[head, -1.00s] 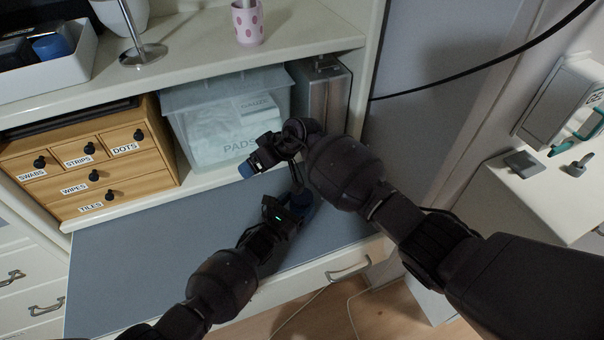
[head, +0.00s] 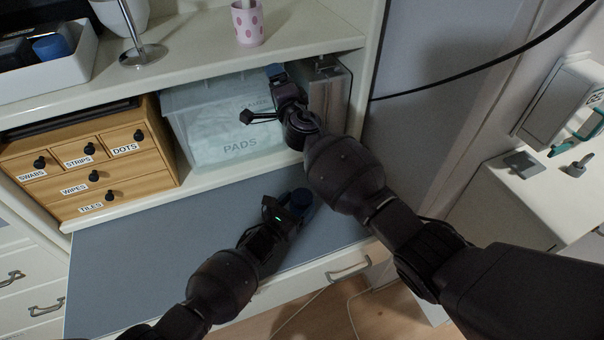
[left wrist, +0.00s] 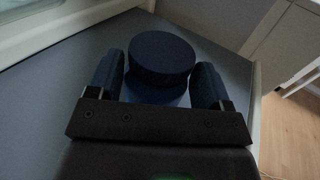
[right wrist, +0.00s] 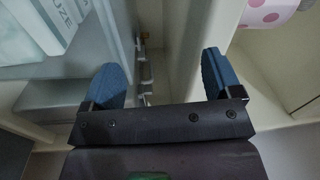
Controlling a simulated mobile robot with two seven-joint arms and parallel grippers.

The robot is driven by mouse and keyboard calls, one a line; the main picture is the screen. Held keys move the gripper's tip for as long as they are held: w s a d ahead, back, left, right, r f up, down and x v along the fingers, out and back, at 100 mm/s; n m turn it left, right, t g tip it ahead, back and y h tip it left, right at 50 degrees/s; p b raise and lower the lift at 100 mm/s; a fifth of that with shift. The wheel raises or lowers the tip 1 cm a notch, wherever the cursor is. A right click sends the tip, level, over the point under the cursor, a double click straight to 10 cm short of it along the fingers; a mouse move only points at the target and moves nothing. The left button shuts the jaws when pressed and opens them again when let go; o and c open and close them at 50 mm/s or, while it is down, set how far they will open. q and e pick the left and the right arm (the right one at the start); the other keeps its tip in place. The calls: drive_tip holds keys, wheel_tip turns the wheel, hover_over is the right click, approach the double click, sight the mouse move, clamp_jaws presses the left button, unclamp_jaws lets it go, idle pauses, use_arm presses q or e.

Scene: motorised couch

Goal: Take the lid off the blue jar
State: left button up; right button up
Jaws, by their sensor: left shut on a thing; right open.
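The blue jar (left wrist: 152,93) stands on the grey pull-out surface. Its round, ribbed dark blue lid (left wrist: 162,58) sits on top of it. In the left wrist view the jar body is between the two fingers of my left gripper (left wrist: 158,86), below the lid. In the head view the jar shows as a small blue shape (head: 301,198) at the tip of my left gripper (head: 284,208), partly hidden by it. My right gripper (head: 276,75) is open and empty, raised in front of the shelf opening, above and apart from the jar; it also shows in the right wrist view (right wrist: 163,78).
A clear bin (head: 205,152) labelled PADS and a metal box (head: 328,95) stand in the shelf opening behind my right gripper. A wooden drawer box (head: 85,185) is at left. A pink spotted cup (head: 248,25) stands on the upper shelf. The grey surface (head: 150,260) is clear at left.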

drive_tip(key=w+d+f+m+g+h, duration=0.15)
drive_tip(key=d+f+m+h, duration=0.25)
drive_tip(key=d+m+h, duration=0.4)
drive_tip(key=m+g, duration=0.7)
drive_tip(key=g, duration=0.9)
hover_over(302, 196)
drive_tip(key=shift+y, duration=0.3)
wheel_tip(302, 196, down, 12)
drive_tip(key=shift+f, duration=4.05)
drive_tip(key=c, duration=0.9)
drive_tip(key=shift+n, duration=1.5)
drive_tip(key=shift+c, duration=0.2)
